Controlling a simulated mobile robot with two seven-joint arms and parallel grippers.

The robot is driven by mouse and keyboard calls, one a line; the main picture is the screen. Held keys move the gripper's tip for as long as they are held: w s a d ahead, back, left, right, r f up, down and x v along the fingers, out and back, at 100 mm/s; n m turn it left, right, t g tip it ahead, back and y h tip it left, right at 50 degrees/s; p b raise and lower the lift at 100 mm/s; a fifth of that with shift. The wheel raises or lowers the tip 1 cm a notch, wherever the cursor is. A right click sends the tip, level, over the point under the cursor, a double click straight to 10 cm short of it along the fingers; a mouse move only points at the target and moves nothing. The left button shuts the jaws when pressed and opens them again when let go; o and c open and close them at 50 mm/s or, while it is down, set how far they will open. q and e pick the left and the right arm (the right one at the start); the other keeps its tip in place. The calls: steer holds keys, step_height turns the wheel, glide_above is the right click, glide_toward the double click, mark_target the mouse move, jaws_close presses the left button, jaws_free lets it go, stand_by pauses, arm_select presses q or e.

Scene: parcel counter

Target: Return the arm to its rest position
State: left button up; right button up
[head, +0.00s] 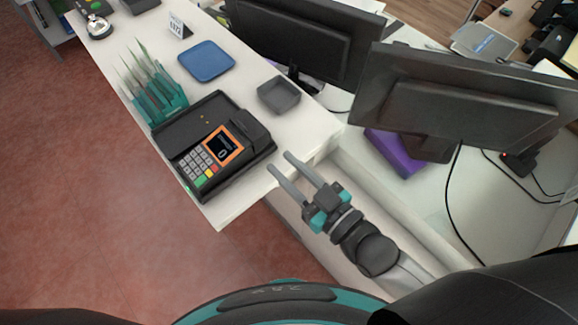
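My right gripper (282,165) is in the head view, at the counter's near right edge. Its two grey fingers are spread apart, with nothing seen between them. The fingertips point up and left, close to the right side of the payment terminal (208,152), which sits in a dark tray on the white counter (236,203). I cannot tell whether the fingertips are above the counter or beside it. My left gripper is not in view.
A small grey tray (278,95), a blue mat (206,61), a teal envelope rack (158,103), a number sign (180,27) and a service bell (98,27) are on the counter. Two dark monitors, the nearer one (457,105), and a purple box (394,155) stand right. Red floor lies left.

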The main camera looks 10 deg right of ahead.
steer(key=shift+s+d, duration=0.15)
steer(key=shift+s, duration=0.05)
stand_by(0.5)
steer(key=s+d+f+m+g+h+b, duration=0.15)
steer(key=d+f, duration=0.25)
steer(key=f, duration=0.7)
steer(key=s+d+f+g+h+b, duration=0.2)
steer(key=d+f+h+b, duration=0.15)
steer(key=f, duration=0.85)
steer(key=s+d+f+m+g+h+b, duration=0.15)
steer(key=d+f, duration=0.25)
steer(key=f, duration=0.7)
steer(key=s+d+f+m+g+h+b, duration=0.1)
steer(key=s+f+g, duration=0.3)
steer(key=s+f, duration=0.5)
steer(key=s+d+f+m+g+h+b, duration=0.1)
steer(key=s+d+f+g+h+b, duration=0.1)
steer(key=s+f, duration=0.7)
steer(key=s+d+g+b, duration=0.1)
steer(key=s+g+b, duration=0.1)
steer(key=s, duration=0.1)
steer(key=shift+s+d+f+h, duration=0.15)
steer(key=shift+d+f+h, duration=0.1)
steer(key=shift+h, duration=0.1)
